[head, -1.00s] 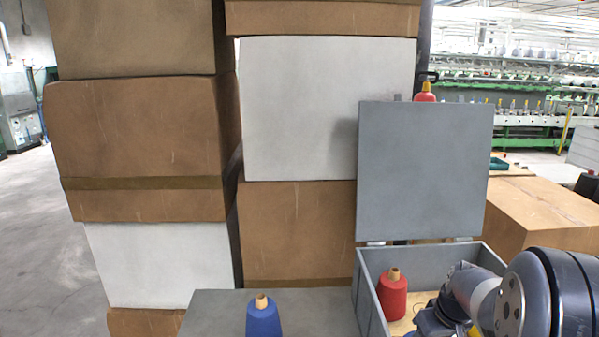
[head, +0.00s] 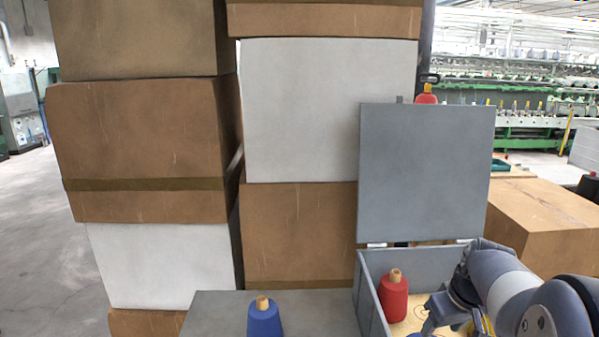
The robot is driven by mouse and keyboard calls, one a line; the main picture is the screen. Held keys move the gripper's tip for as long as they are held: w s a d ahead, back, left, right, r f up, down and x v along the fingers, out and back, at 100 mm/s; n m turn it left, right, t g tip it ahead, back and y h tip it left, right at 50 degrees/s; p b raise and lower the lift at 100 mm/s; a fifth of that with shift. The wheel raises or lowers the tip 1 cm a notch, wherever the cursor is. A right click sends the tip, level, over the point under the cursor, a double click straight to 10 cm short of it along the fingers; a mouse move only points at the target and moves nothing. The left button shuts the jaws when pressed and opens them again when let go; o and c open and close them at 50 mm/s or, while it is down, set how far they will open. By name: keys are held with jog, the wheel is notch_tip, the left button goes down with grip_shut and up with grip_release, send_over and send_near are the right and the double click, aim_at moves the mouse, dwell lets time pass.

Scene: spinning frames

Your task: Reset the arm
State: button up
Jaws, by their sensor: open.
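My arm reaches in from the lower right over an open grey box (head: 369,290), whose lid (head: 425,170) stands upright at the back. My gripper (head: 428,326) is open, low over the box's inside, at the bottom edge of the head view; its fingertips are partly cut off. A red yarn cone (head: 393,296) with a tan top stands inside the box, to the left of my gripper and apart from it. A blue yarn cone (head: 264,318) stands on the grey surface (head: 215,312) left of the box, cut off by the frame's bottom.
Stacked brown (head: 150,140) and white boxes (head: 310,110) fill the left and centre. Another red cone (head: 427,94) shows behind the lid's top. A brown carton (head: 545,220) stands at right behind my arm. Machines line the back right. Bare floor shows at far left.

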jog(key=x, duration=0.7)
jog(key=shift+s+f, duration=0.1)
jog(key=shift+f, duration=0.05)
notch_tip(320, 180, up, 22)
jog(key=p, duration=1.5)
jog(key=shift+f+p, duration=0.2)
jog(key=shift+p, duration=0.1)
